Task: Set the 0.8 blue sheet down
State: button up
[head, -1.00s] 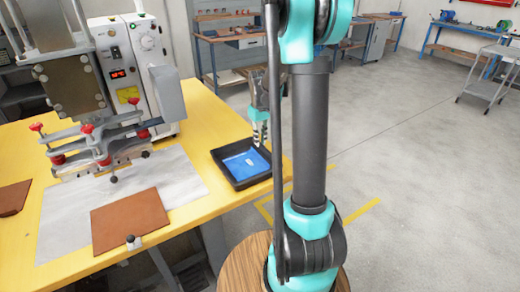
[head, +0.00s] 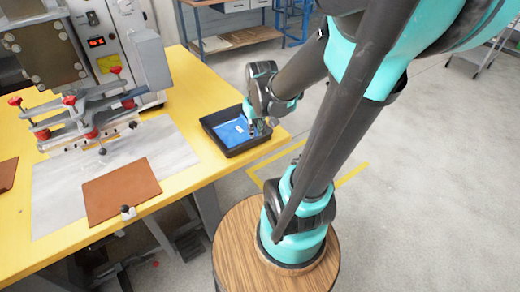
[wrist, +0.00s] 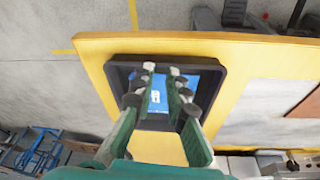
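The blue sheet (head: 226,132) with a small white label looks flat inside a black tray (head: 250,146) on the yellow table. My gripper (head: 258,128) is low over the right side of the tray in the head view. In the wrist view my gripper (wrist: 161,71) has its two fingertips apart, with the blue sheet (wrist: 156,84) showing between and behind them inside the black tray (wrist: 215,75). Nothing is seen clamped between the fingers. Whether the fingertips touch the sheet cannot be told. The fingers hide parts of the sheet's sides.
The yellow table (head: 185,75) carries a press machine (head: 100,45) with red knobs. A brown sheet (head: 120,190) lies on a grey plate (head: 60,200) left of the tray. The tray sits near the table's right edge, with open floor beyond.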

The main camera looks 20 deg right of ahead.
jog(key=s+f+m+t, duration=0.1)
jog(key=s+f, duration=0.2)
jog(key=s, duration=0.4)
jog(key=shift+a+f, duration=0.25)
jog(key=shift+a, duration=0.05)
dwell(0.7)
